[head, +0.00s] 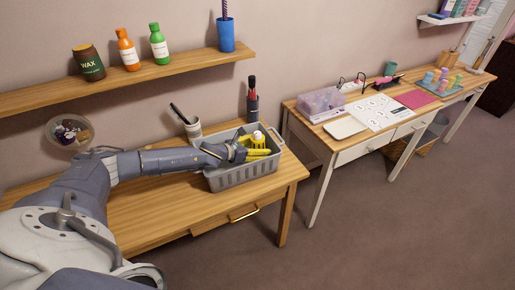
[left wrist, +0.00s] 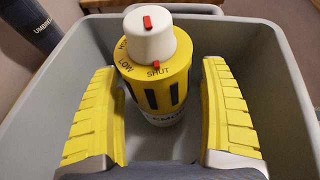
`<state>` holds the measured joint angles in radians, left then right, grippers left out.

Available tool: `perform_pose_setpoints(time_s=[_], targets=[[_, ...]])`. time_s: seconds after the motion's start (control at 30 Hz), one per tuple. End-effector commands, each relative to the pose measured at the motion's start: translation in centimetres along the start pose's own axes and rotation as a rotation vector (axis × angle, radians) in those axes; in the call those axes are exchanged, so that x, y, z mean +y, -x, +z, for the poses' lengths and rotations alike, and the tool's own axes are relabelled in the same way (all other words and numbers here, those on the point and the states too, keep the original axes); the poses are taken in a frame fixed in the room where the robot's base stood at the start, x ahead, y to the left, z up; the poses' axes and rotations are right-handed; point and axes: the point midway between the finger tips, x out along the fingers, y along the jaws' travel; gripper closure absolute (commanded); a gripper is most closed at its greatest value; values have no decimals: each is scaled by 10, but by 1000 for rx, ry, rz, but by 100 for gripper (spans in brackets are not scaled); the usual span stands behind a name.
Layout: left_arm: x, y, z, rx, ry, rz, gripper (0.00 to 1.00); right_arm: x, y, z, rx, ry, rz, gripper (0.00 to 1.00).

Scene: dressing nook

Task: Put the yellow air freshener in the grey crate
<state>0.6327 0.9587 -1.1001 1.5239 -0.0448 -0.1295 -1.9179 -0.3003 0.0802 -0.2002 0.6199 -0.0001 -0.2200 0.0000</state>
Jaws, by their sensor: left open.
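The grey crate (head: 236,178) sits on the wooden table near its right end. The yellow air freshener (head: 258,138) is inside the crate; its white cap shows in the head view. In the left wrist view, the air freshener (left wrist: 158,72) has a white cap with red marks and "LOW" and "SHUT" lettering, and it looks roughly upright. My left gripper (left wrist: 162,115) reaches into the crate with its yellow-padded fingers open, one on each side of the air freshener, with gaps visible on both sides. The freshener's base is partly hidden. My right gripper is not in view.
A shelf (head: 150,78) with bottles is above. A second table (head: 350,148) stands to the right, across a gap.

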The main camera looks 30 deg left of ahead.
Motion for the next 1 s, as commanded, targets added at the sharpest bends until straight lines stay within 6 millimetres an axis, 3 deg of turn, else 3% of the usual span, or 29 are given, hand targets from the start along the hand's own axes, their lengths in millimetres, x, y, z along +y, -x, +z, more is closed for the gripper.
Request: perform_pose_setpoints(time_s=[0.6, 1.0], targets=[[0, 96, -1, 2, -1, 0, 21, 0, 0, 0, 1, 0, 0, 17], [0, 119, 0, 0, 0, 1, 21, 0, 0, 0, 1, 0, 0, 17]])
